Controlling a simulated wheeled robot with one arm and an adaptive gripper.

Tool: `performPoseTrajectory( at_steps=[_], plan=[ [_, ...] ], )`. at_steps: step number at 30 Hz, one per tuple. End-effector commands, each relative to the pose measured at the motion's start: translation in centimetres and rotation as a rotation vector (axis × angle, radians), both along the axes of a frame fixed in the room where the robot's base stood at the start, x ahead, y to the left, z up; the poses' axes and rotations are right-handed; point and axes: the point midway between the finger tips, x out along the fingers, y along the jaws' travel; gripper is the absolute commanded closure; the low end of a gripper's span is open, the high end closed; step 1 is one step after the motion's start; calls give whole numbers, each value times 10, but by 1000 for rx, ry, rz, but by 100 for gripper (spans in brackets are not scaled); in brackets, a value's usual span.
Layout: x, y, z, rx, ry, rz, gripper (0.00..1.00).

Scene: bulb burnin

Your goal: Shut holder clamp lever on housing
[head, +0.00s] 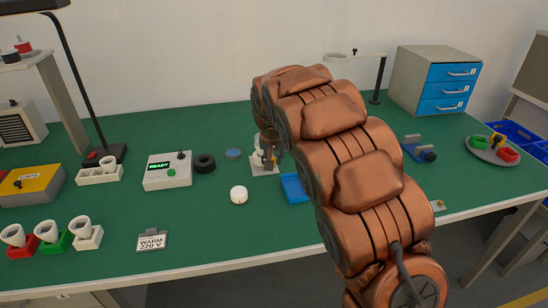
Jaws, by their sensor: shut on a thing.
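The holder (264,169) has a pale square base and stands on the green bench top near the middle. A white upright part (257,141), which may be the housing, shows just left of my gripper. My gripper (268,157) is small and dark in the head view, over the holder. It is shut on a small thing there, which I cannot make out. A small yellowish part shows at its right side. My arm and fingers hide much of the holder, so the clamp lever and its position cannot be told.
A white READY box (168,171), a black ring (204,163) and a round white piece (239,195) lie left of the holder. A blue tray (294,188) sits close on its right, partly behind my arm.

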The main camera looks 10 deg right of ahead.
Motion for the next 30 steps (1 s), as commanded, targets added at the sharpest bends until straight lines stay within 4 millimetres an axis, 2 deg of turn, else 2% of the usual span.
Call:
performPoseTrajectory(
  at_steps=[2, 3, 10, 22, 26, 30],
  plan=[
    [0, 0, 0, 0, 1, 0, 100],
    [0, 0, 0, 0, 1, 0, 79],
    [0, 0, 0, 0, 0, 1, 56],
    [-1, 0, 4, -1, -1, 1, 56],
    [-4, 2, 13, 0, -3, 1, 56],
    [-11, 4, 31, 0, -6, 2, 56]
  ],
)
